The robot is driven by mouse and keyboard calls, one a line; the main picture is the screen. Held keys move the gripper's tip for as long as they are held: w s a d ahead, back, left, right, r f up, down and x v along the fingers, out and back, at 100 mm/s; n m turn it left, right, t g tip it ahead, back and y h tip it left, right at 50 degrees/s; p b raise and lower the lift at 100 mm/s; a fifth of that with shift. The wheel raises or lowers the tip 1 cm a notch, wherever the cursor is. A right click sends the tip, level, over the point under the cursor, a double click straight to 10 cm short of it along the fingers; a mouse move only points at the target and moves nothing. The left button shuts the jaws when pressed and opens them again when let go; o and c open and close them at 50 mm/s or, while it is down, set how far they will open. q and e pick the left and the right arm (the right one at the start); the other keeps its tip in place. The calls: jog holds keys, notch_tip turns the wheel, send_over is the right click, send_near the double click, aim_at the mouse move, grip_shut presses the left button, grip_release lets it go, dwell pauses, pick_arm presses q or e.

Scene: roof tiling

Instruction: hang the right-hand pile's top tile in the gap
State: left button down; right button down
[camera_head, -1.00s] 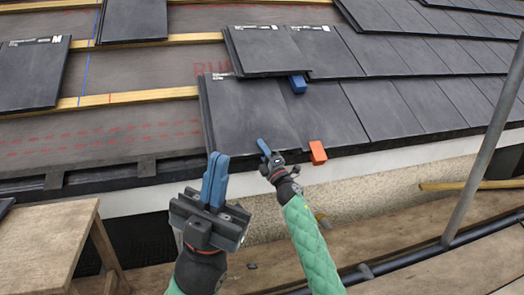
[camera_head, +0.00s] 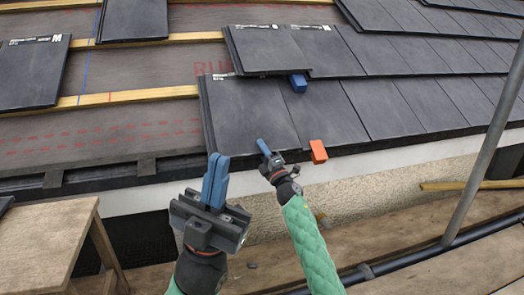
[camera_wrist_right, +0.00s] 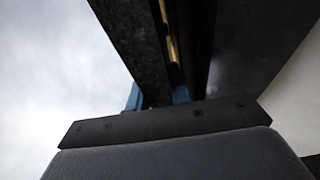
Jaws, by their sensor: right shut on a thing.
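A dark grey tile (camera_head: 250,112) lies in the lowest course, at its left end, with its upper part under the overlapping tiles (camera_head: 285,50) of the course above. My right gripper (camera_head: 263,147) is shut on its lower edge; the right wrist view shows the tile (camera_wrist_right: 133,45) between the blue fingers. Any gap there is covered from sight. My left gripper (camera_head: 216,181) is empty in front of the eaves, its blue fingers together. A stack of tiles (camera_head: 133,20) lies at top left, right of another tile stack (camera_head: 35,72) marked M.
A blue wedge (camera_head: 298,83) sits under the upper course and an orange wedge (camera_head: 318,151) at the eaves. Bare battens (camera_head: 140,96) and underlay (camera_head: 110,130) lie to the left. A scaffold pole (camera_head: 487,135) stands at right, a wooden platform (camera_head: 45,235) at lower left.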

jog(key=shift+w+a+f+b, duration=0.1)
jog(key=shift+w+f+b, duration=0.15)
jog(key=shift+f+b, duration=0.25)
dwell(0.3)
jog(key=shift+s, duration=0.1)
dwell(0.4)
jog(key=c, duration=1.2)
grip_release()
jog(key=shift+o, duration=0.2)
jog(key=shift+f, duration=0.15)
jog(key=p+v, duration=0.1)
jog(key=v, duration=0.6)
jog(key=shift+s, duration=0.15)
